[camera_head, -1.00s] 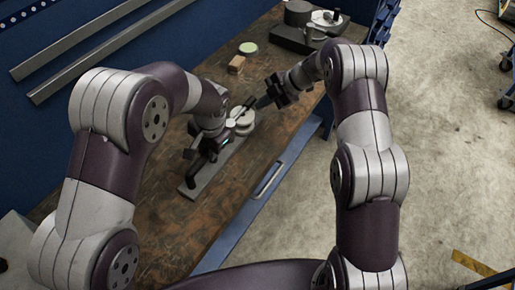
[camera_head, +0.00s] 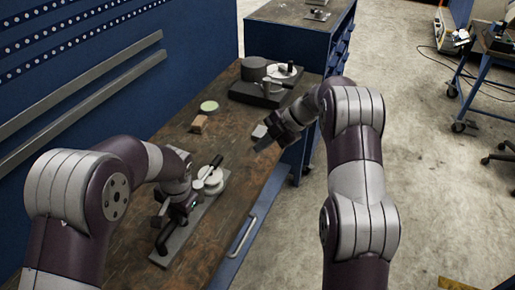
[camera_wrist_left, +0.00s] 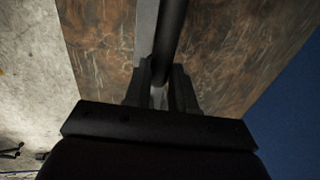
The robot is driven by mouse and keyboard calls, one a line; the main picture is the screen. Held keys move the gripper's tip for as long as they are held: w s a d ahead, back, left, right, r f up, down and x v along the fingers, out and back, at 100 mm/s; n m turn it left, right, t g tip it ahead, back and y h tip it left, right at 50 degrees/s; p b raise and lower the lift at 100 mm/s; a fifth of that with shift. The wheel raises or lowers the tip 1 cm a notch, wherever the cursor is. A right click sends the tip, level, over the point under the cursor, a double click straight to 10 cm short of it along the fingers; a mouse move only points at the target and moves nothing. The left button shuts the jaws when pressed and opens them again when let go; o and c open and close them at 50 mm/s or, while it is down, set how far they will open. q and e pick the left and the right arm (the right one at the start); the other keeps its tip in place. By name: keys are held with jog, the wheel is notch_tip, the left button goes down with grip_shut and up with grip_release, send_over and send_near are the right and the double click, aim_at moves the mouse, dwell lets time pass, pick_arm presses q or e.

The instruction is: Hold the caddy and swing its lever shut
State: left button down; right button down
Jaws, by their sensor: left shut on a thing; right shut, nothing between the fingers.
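The caddy, a long grey base plate (camera_head: 205,220) with upright parts, lies on the brown workbench. Pale round discs (camera_head: 212,183) sit at its far end. A black lever-like rod (camera_head: 211,166) stands out at a slant by the discs; whether it is fully shut I cannot tell. My left gripper (camera_head: 168,212) is at the near end of the caddy, partly hidden by its own wrist. In the left wrist view, its fingers are shut on a dark round bar (camera_wrist_left: 173,30), the caddy's handle. My right gripper (camera_head: 266,150) is shut and empty, apart from the caddy, to its upper right.
The blue bench edge (camera_head: 262,205) runs along the right.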

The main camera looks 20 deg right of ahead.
pick_arm(q)
jog(key=c, duration=0.8)
grip_release()
jog(key=shift+c, duration=0.2)
